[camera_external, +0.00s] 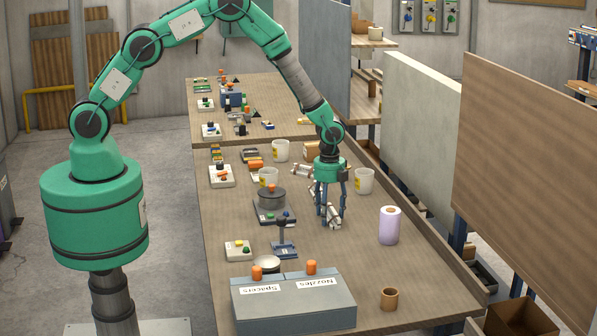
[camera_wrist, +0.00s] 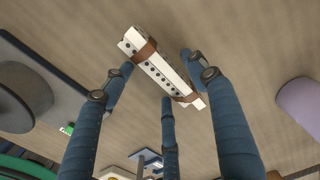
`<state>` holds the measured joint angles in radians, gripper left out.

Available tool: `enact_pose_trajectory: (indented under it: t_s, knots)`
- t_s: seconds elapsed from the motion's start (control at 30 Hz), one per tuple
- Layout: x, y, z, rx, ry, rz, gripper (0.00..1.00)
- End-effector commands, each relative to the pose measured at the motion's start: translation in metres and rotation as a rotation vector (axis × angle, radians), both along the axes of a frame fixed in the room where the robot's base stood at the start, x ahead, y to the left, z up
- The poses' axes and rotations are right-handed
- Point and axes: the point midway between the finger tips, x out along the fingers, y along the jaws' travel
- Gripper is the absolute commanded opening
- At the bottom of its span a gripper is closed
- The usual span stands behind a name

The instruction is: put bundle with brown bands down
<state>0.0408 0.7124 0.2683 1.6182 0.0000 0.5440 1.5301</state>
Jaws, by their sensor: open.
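The bundle with brown bands (camera_wrist: 160,70) is a white, long, straight stack with a row of dark holes and two brown bands around it. In the wrist view it lies on the wooden table, slanting from upper left to lower right. In the external view the bundle (camera_external: 334,215) shows at the fingertips, partly hidden by them. My gripper (camera_wrist: 160,85) is open, with its blue fingers spread on both sides of the bundle. In the external view my gripper (camera_external: 330,212) points straight down, low over the table. Whether any finger touches the bundle I cannot tell.
A purple roll (camera_external: 389,225) stands to the right and a dark round device (camera_external: 271,200) to the left. White cups (camera_external: 364,181) stand behind. A grey box labelled Spacers and Nozzles (camera_external: 293,302) is in front. Another banded bundle (camera_external: 301,170) lies behind my gripper.

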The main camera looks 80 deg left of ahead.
Motion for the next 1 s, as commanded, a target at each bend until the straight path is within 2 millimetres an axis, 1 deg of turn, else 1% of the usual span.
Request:
enact_pose_trajectory:
  t_s: [0.17,0.37,0.57,0.9,1.0]
  knots:
    - [0.000,0.000,0.004,0.000,0.000,0.000,0.58]
    - [0.001,0.000,0.018,0.000,-0.002,0.000,0.58]
    - [0.001,0.000,0.045,0.000,-0.003,0.000,0.58]
    - [0.001,0.000,0.099,0.000,-0.002,0.000,0.58]
    - [0.001,0.000,0.110,0.000,-0.001,0.000,0.58]
